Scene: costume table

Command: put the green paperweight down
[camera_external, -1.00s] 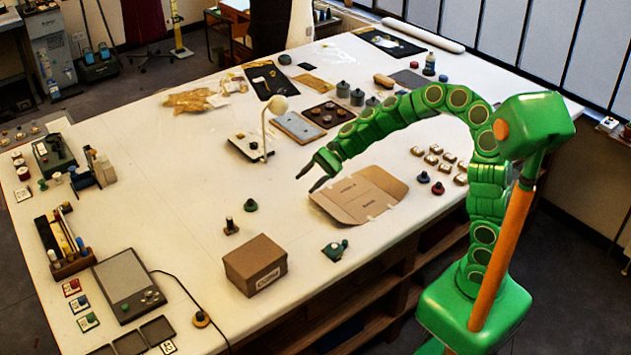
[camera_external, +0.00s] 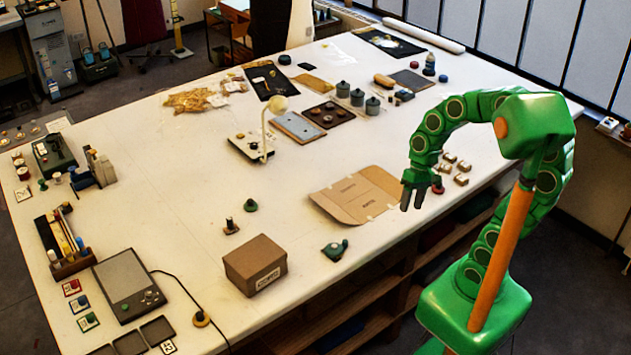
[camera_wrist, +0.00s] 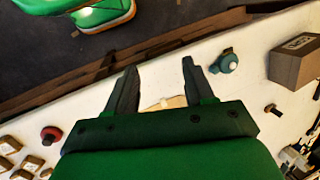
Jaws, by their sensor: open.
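A dark green knobbed weight (camera_external: 250,205), which looks like the green paperweight, stands on the white table left of the cardboard sheet. I cannot make it out in the wrist view. My gripper (camera_external: 411,207) is open and hangs fingers down near the table's right front edge, well to the right of that weight. In the wrist view my gripper (camera_wrist: 159,68) shows its two fingers apart with nothing between them. A red knobbed weight (camera_external: 437,187) stands just beside my gripper; it also shows in the wrist view (camera_wrist: 50,134).
The flat cardboard sheet (camera_external: 357,196) lies left of my gripper. A teal object (camera_external: 335,250), a cardboard box (camera_external: 255,265) and a wooden-handled piece (camera_external: 231,227) stand nearer the front. A lamp stand (camera_external: 251,145) is farther back. The left middle of the table is clear.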

